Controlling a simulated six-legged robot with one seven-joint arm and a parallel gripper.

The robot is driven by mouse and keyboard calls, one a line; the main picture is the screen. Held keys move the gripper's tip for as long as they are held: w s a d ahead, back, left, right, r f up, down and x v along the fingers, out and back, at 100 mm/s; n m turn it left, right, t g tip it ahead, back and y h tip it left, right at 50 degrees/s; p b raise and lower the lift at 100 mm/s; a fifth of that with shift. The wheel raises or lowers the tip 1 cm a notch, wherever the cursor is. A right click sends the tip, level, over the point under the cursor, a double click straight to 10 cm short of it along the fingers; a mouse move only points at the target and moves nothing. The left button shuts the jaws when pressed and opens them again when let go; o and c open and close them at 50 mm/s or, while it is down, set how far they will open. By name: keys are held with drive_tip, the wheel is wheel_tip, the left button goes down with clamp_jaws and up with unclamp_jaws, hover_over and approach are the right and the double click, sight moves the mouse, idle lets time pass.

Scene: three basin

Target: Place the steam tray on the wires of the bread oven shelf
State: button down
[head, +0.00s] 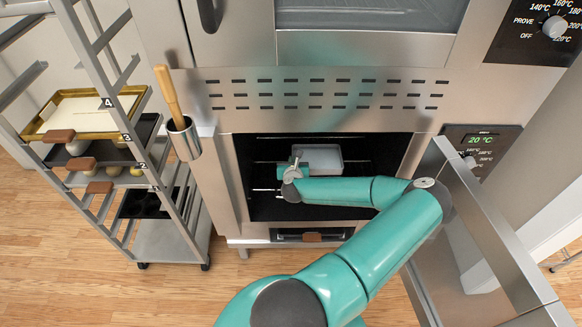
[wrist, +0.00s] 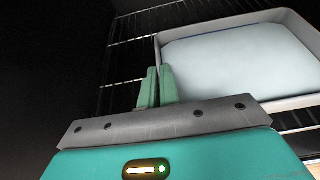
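The steam tray (head: 320,158) is a shallow grey rectangular pan inside the open lower oven chamber. In the wrist view its pale inside and raised rim (wrist: 290,104) fill the upper right. The wires of the oven shelf (wrist: 135,42) show left of the tray and under its right side. The tray looks about level, but I cannot tell whether it touches the wires. My gripper (head: 297,165) reaches into the chamber at the tray's left side. In the wrist view its two green fingers (wrist: 157,88) are close together, with the tray's left rim between them.
The oven door (head: 480,235) stands open at the right, beside my arm. A rack (head: 120,150) with trays stands at the left. A cup with a wooden-handled tool (head: 183,138) hangs on the oven's left side. The chamber walls are close around my gripper.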

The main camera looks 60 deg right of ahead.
drive_tip(key=shift+w+d+f, duration=0.3)
drive_tip(key=shift+w+f, duration=0.05)
drive_tip(key=shift+f, duration=0.15)
drive_tip(key=shift+w+d+f, duration=0.25)
drive_tip(key=shift+w+f, duration=0.05)
drive_tip(key=shift+f, duration=0.2)
drive_tip(key=shift+d+f, duration=0.15)
drive_tip(key=shift+f, duration=1.5)
drive_tip(key=shift+w+f, duration=0.1)
drive_tip(key=shift+f, duration=0.05)
drive_tip(key=c, duration=1.6)
unclamp_jaws()
drive_tip(key=shift+c, duration=0.2)
drive_tip(key=shift+r, duration=0.2)
drive_tip(key=v, duration=1.2)
drive_tip(key=shift+f, duration=0.1)
